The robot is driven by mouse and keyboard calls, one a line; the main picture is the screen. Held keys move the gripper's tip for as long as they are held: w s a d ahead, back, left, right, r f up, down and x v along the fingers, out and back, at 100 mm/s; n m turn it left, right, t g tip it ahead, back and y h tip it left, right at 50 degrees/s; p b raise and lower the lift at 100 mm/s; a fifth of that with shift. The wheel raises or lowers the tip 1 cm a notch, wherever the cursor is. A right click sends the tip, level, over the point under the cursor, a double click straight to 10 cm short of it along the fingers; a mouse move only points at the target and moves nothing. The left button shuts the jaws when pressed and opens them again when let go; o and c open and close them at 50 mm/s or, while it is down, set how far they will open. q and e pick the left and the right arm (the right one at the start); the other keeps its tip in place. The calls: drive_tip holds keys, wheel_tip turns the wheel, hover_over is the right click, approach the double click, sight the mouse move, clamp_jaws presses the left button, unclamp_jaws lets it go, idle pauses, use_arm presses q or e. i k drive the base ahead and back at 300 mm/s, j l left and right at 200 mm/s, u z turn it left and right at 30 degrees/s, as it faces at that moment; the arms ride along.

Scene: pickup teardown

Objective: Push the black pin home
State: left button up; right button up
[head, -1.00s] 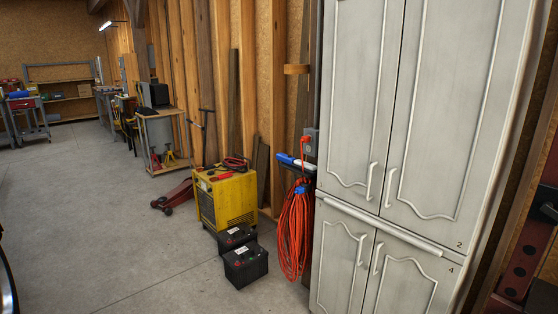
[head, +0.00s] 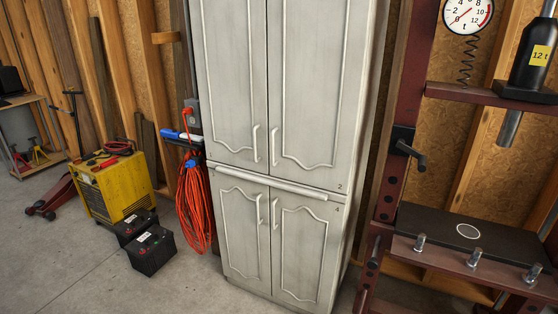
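A black pin with a bent handle (head: 410,151) sits at the dark red left upright (head: 392,189) of a shop press, at the right in the head view. A black square block is beside it on the upright. The handle sticks out to the right and down; how deep the pin sits cannot be told. Several dark holes run down the upright. Neither of my grippers is in view.
The press bed (head: 440,218) carries a dark plate and several metal studs. A gauge (head: 467,14) and a black jack (head: 530,55) are above. A grey cabinet (head: 235,130) stands left of the press. Batteries (head: 152,251) and a yellow machine (head: 115,188) are farther left.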

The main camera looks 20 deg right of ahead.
sight(372, 264)
drive_tip(key=z, duration=1.4)
